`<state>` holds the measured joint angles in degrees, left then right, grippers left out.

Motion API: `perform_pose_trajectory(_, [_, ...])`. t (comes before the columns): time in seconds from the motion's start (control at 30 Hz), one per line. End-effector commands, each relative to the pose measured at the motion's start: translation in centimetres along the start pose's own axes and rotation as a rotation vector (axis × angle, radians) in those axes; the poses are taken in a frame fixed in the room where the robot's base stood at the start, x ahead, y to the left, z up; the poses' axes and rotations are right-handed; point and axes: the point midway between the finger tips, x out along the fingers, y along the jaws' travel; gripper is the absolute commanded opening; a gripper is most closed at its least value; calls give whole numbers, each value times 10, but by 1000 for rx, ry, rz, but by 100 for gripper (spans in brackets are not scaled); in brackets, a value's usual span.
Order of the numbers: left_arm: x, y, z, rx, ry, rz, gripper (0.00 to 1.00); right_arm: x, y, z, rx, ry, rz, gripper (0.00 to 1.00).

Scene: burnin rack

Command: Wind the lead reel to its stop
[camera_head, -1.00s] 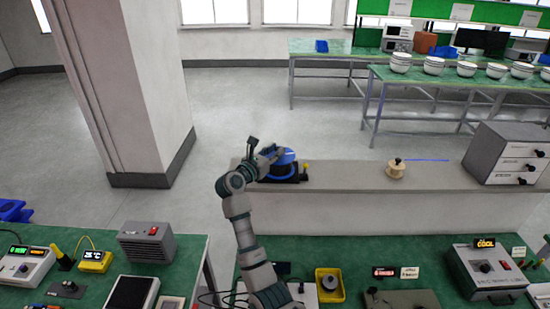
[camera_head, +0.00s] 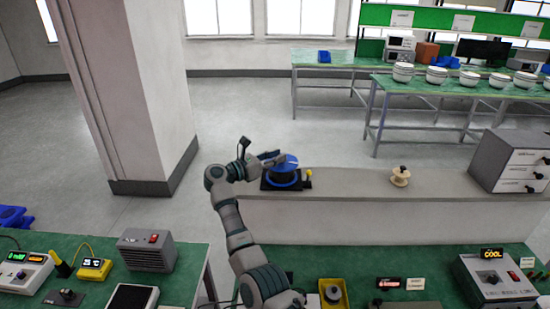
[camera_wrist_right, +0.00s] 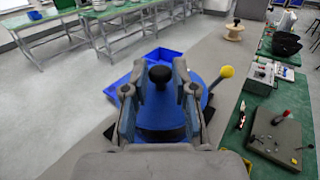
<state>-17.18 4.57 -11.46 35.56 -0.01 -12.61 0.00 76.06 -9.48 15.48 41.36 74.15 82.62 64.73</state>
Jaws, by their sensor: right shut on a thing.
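A blue reel (camera_head: 284,181) on a dark base sits on the grey ledge, and it also shows in the wrist view (camera_wrist_right: 160,117). My right gripper (camera_head: 279,158) is over its top. In the wrist view, my right gripper's fingers (camera_wrist_right: 160,73) stand on both sides of a black knob (camera_wrist_right: 160,75) above the blue disc. The fingers are shut on it, though the contact itself is hard to see. A wooden spool (camera_head: 400,177) with a dark knob stands apart, further right on the ledge. My left gripper is not in view.
A yellow ball knob (camera_head: 309,173) stands close beside the blue reel. A grey drawer cabinet (camera_head: 490,165) is at the ledge's right end. Green benches with instruments lie in front. The ledge (camera_head: 350,184) is clear between reel and spool.

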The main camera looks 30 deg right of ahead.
Motion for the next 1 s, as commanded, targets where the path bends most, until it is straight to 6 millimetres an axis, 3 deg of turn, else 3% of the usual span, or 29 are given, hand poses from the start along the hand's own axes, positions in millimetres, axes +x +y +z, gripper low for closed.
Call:
perform_pose_trajectory(0.03, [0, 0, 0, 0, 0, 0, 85, 1, 0, -9, -10, 13, -1, 0])
perform_pose_trajectory(0.17, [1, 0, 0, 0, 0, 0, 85, 1, 0, -9, -10, 14, -1, 0])
perform_pose_trajectory(0.2, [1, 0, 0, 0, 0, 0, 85, 1, 0, -9, -11, 14, -1, 29])
perform_pose_trajectory(0.3, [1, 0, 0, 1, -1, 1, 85, 1, 0, -8, -9, 12, -1, 48])
perform_pose_trajectory(0.67, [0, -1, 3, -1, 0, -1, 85, -7, -1, -2, -3, 4, 2, 48])
perform_pose_trajectory(1.0, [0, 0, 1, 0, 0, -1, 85, -75, 2, -4, -8, 7, 4, 48])
